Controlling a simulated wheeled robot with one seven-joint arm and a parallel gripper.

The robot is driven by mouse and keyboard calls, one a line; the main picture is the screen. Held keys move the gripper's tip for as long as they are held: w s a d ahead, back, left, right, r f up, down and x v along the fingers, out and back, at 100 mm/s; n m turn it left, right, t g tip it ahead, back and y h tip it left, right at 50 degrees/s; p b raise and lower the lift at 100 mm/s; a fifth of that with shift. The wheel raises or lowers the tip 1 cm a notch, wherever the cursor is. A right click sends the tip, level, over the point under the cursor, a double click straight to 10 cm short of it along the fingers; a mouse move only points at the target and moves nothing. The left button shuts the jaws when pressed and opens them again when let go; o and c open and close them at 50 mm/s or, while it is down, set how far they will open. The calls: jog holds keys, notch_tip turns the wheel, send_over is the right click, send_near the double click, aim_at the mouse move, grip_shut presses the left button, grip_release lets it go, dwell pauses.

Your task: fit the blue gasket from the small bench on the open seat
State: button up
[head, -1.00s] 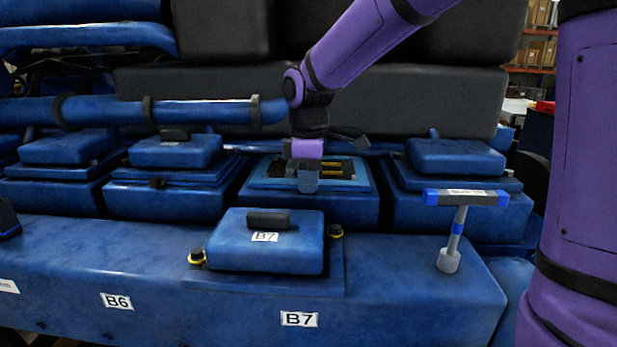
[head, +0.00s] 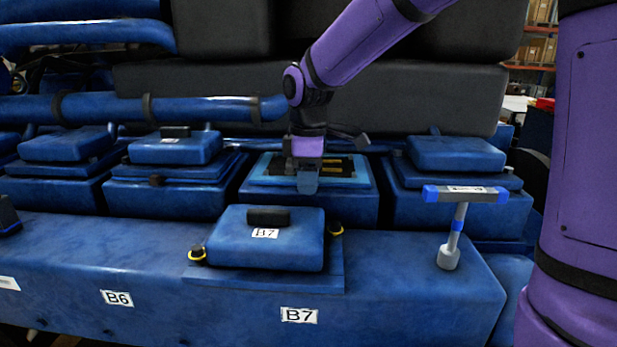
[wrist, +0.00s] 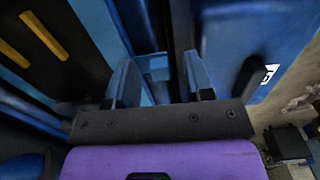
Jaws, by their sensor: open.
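The open seat (head: 345,170) is the uncovered block in the back row, with a dark opening and yellow strips inside. A light blue flat frame, which looks like the blue gasket (head: 262,171), lies around the opening. Whether it is fully flush I cannot tell. My gripper (head: 307,187) points down at the near edge of that frame. In the wrist view my gripper (wrist: 158,72) has its two fingers apart, with a light blue strip (wrist: 157,64) between them. The fingers do not visibly press on it. The small bench is not recognisable in these views.
The B7 cover (head: 265,240) with a dark handle sits on the front ledge, between yellow-ringed knobs. A T-handled tool (head: 455,225) stands to its right. Closed covers (head: 455,155) flank the seat. A blue pipe (head: 200,108) and dark block (head: 420,98) are behind.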

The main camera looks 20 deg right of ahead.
notch_tip(320, 180, up, 11)
dwell(0.5)
